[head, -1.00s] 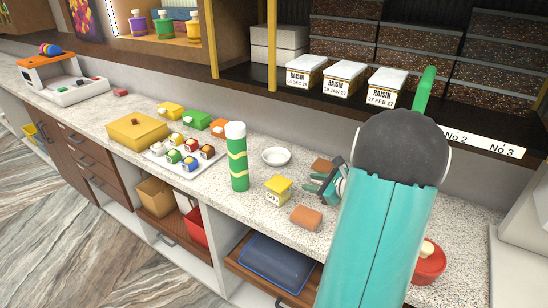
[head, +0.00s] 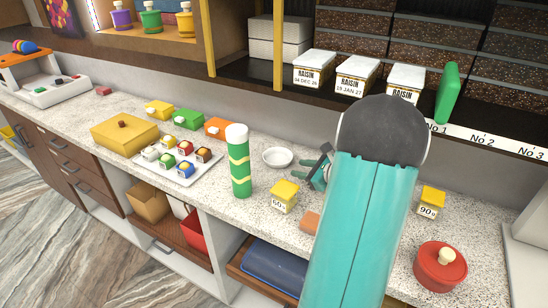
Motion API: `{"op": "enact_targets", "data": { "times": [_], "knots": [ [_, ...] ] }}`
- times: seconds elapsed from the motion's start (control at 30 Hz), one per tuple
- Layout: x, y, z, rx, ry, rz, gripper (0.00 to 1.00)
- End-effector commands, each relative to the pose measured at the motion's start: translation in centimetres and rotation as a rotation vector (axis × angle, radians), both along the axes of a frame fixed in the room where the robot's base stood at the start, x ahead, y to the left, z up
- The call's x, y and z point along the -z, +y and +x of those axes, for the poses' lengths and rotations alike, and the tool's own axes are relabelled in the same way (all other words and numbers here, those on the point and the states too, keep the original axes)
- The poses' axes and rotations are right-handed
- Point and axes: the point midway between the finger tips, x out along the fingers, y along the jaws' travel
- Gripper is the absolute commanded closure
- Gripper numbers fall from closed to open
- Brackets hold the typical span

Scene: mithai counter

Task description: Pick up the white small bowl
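The small white bowl (head: 277,158) sits upright on the speckled counter (head: 262,232), behind and right of a green-and-yellow cylinder. It looks empty. My gripper (head: 318,172) is just right of the bowl, partly hidden by my own teal arm. Its fingers seem spread and point toward the bowl, but I cannot make out the gap clearly. It appears apart from the bowl.
The tall green cylinder (head: 239,162) and a yellow block marked 50 (head: 285,196) stand near the bowl. An orange block (head: 310,222) is partly behind my arm. A tray of sweets (head: 152,165) lies left; a red pot (head: 440,267) stands right.

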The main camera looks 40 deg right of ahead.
Motion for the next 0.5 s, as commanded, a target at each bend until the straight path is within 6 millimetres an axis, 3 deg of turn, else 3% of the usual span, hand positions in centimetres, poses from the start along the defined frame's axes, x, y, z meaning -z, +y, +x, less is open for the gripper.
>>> {"op": "enact_targets", "data": {
  "times": [0.17, 0.5],
  "knots": [
    [0.5, 0.1, 0.6, -0.001, 0.002, 0.001, 0.66],
    [2.7, 0.3, 6.0, 0.0, 0.001, 0.002, 0.66]
  ]
}}
